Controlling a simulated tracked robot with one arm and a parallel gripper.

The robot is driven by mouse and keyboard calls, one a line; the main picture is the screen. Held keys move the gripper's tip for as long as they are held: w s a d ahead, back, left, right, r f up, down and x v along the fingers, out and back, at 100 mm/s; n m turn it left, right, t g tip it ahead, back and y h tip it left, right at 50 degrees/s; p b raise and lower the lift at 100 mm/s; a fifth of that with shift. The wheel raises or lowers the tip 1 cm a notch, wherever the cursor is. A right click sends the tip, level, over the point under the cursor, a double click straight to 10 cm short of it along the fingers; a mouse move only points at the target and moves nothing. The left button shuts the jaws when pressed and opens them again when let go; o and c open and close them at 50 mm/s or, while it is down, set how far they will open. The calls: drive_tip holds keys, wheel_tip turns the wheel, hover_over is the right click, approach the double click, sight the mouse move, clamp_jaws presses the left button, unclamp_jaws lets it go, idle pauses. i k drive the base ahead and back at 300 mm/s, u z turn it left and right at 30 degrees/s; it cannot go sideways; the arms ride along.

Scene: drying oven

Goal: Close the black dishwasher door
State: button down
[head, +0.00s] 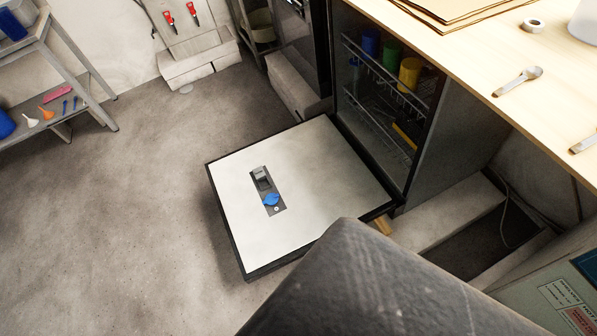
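The black dishwasher (437,140) stands under the wooden worktop, with its front open and its racks showing inside. Its door (325,170) is folded down and lies about level, low above the floor. The door's pale inner face is up, with a dark detergent compartment and a blue cap on it. A dark grey block (365,285) of my arm's end covers the bottom middle of the view and hides the door's near right corner. A small tan piece shows just beyond that block, beside the door's edge; I cannot tell what it is. My gripper's fingers cannot be made out.
Blue, green and yellow cups (410,74) stand in the upper rack. The worktop (460,50) holds a spoon, tape and cardboard. A metal shelf (62,75) stands at the far left. The floor (120,200) left of the door is clear.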

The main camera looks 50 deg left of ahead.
sight(319, 178)
drive_tip(key=z, duration=1.45)
drive_tip(key=k, duration=1.6)
drive_tip(key=u, duration=1.45)
drive_tip(key=i, duration=1.05)
drive_tip(key=u, duration=0.05)
